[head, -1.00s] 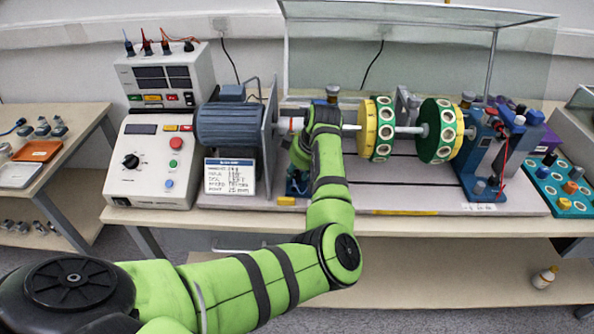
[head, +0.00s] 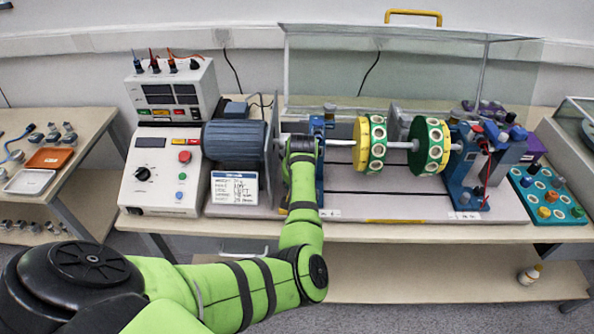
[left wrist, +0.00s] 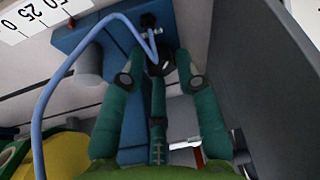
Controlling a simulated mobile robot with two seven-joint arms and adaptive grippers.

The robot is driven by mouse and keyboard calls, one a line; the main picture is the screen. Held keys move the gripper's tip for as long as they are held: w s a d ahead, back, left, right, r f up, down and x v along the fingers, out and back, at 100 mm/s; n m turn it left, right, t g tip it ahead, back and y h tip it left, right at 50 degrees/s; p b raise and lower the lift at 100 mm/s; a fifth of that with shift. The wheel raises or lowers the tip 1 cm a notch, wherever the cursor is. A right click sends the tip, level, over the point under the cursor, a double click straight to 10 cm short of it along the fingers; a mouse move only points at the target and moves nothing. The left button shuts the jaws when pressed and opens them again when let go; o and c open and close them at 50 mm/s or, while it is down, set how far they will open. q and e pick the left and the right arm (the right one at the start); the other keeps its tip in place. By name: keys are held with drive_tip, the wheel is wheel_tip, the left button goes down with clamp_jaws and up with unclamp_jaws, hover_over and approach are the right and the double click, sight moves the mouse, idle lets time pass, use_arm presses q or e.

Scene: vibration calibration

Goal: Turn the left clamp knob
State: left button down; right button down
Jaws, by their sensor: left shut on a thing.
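The left bearing stand (head: 319,160) is blue and stands just right of the motor plate. A blue cable loops past the fingers. My right gripper is not in view.
The motor (head: 236,146) and its plate (left wrist: 248,75) stand close beside the hand. The shaft carries yellow-green discs (head: 368,145) to the right. A control box (head: 160,175) is at left. A clear cover (head: 410,70) rises behind. The bench front is mostly free.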

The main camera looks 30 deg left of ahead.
use_arm(q)
drive_tip(key=m+p, duration=0.1)
drive_tip(key=p, duration=0.1)
drive_tip(key=m+p, duration=0.1)
drive_tip(key=shift+s+a+r+m+h, duration=0.1)
drive_tip(key=shift+s+a+m+h, duration=0.2)
drive_tip(key=shift+h, duration=0.1)
drive_tip(key=shift+f+m+t+h+p, duration=0.2)
drive_tip(key=shift+m+t+h+p, duration=0.25)
drive_tip(key=shift+m+p, duration=0.7)
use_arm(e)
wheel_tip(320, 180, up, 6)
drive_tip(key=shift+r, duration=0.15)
use_arm(q)
drive_tip(key=c, duration=1.2)
unclamp_jaws()
drive_tip(key=shift+w, duration=0.15)
drive_tip(key=shift+r, duration=0.1)
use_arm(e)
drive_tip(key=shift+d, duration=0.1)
use_arm(q)
drive_tip(key=shift+r, duration=0.3)
drive_tip(key=v, duration=1.1)
